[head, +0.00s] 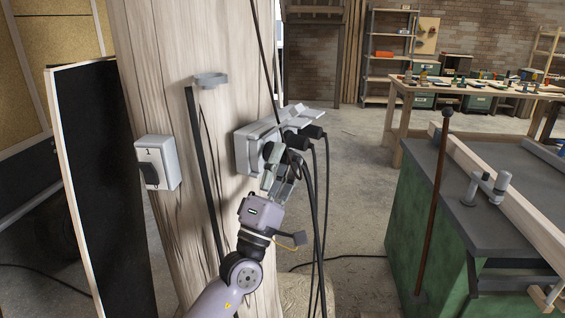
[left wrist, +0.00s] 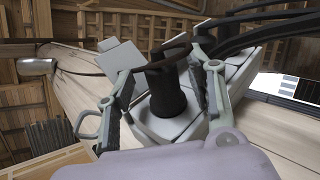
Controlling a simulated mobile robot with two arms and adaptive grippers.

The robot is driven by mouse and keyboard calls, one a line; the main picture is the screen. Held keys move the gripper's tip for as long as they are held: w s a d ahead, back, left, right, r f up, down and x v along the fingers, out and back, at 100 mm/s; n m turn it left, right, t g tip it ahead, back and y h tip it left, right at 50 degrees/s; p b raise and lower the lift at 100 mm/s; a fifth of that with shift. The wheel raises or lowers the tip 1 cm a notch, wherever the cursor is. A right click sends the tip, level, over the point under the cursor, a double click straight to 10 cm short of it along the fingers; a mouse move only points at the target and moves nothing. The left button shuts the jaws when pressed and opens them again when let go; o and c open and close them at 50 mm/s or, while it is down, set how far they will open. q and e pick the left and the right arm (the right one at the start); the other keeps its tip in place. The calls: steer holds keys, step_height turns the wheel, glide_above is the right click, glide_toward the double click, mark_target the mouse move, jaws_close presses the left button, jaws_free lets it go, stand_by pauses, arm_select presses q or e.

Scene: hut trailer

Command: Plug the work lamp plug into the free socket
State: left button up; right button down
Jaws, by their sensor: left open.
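The grey multi-socket block (head: 244,152) is fixed to the wooden post, with its lid flaps raised. Black plugs (head: 297,139) with hanging cables sit along its front. My left gripper (head: 281,168) is at the block's near end. In the left wrist view its open fingers (left wrist: 168,82) stand on either side of a black plug (left wrist: 168,98), with a gap visible beside it. This plug's base is against the face of the block (left wrist: 215,98) and it appears seated there; its contacts are hidden. My right gripper is not in view.
A grey switch box (head: 157,162) and a small grey ring holder (head: 209,80) are on the post (head: 165,55). Dark cables (head: 327,215) hang beside my left arm. A green workbench (head: 420,205) stands at right; open floor lies between.

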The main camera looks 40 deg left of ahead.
arm_select(q)
steer(key=shift+f, duration=0.1)
steer(key=shift+s+f, duration=0.15)
steer(key=shift+f, duration=0.05)
steer(key=v, duration=1.1)
steer(key=shift+s, duration=0.2)
steer(key=shift+f, duration=0.1)
